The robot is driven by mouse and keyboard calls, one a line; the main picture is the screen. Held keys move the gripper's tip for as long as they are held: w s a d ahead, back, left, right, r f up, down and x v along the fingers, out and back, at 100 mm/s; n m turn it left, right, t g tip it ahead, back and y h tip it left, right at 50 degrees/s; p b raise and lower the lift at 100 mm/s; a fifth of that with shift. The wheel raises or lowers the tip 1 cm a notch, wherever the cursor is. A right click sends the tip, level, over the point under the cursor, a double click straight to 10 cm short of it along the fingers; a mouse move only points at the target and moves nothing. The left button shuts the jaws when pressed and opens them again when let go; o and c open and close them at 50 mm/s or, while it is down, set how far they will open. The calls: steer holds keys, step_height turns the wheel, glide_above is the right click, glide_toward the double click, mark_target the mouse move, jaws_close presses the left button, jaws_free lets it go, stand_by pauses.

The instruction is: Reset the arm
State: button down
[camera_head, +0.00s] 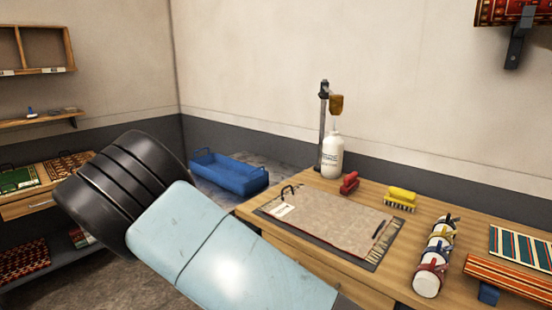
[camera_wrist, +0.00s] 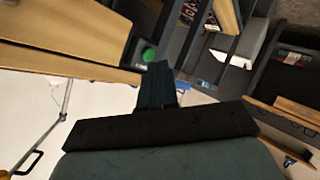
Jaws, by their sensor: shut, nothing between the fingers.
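My arm (camera_head: 215,245) crosses the lower left of the head view, raised in front of the table, with a black ribbed joint at its upper left end. My gripper is not visible in the head view. In the wrist view my gripper (camera_wrist: 157,72) shows dark fingers together, shut and empty, above a wide black bar. The fingers point toward a tilted scene of shelves and wooden boards, and I see no contact with anything.
A wooden table (camera_head: 330,262) holds a board with paper (camera_head: 330,220), a white bottle (camera_head: 332,157), a red brush (camera_head: 349,183), a yellow brush (camera_head: 401,199) and banded rolls (camera_head: 431,270). A blue tray (camera_head: 228,173) lies behind my arm. Shelves (camera_head: 45,123) line the left wall.

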steer(key=s+d+r+m+g+y, duration=0.2)
steer(key=d+r+m+g, duration=0.1)
steer(key=d+r, duration=0.8)
steer(key=s+d+r+m+g+y, duration=0.3)
steer(key=d+r, duration=0.5)
steer(key=r, duration=0.8)
steer(key=s+d+r+h, duration=0.1)
steer(key=s+d+r, duration=0.3)
steer(key=s, duration=0.3)
steer(key=s+d+r+h, duration=0.2)
steer(key=s+d+r, duration=0.1)
steer(key=s+d, duration=0.4)
steer(key=s+d+r+g+h, duration=0.1)
steer(key=s+d+r, duration=0.3)
steer(key=s, duration=0.4)
steer(key=shift+d+r+m+h, duration=0.3)
steer(key=shift+d+r, duration=0.05)
steer(key=shift+d, duration=0.5)
